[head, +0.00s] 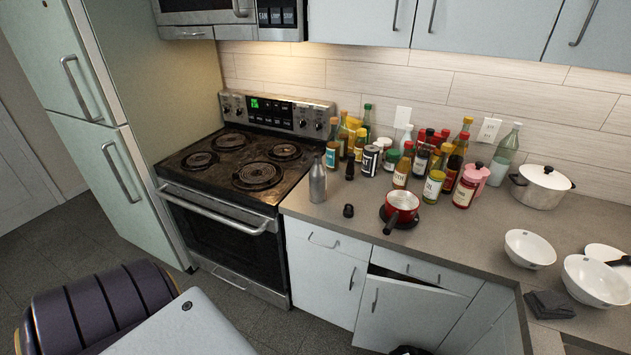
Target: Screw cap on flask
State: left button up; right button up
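A grey metal flask (317,181) stands upright on the counter, just right of the stove, with a narrow neck at its top. A small black cap-like piece (348,211) lies on the counter to the right of the flask and nearer the front edge, apart from it. Whether it is the flask's cap is too small to tell for certain. Neither of my grippers can be made out in the head view. Parts of my own body show at the bottom left, far from the flask.
Several bottles and jars (432,187) crowd the counter's back. A red pan (402,201) stands right of the black piece, its handle toward the front edge. A white pot (541,187) and white bowls (530,248) are at right. The coil stove (257,175) is left. A cabinet door (405,312) hangs ajar.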

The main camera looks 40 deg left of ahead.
aim_at(317, 175)
jog(key=u, duration=1.3)
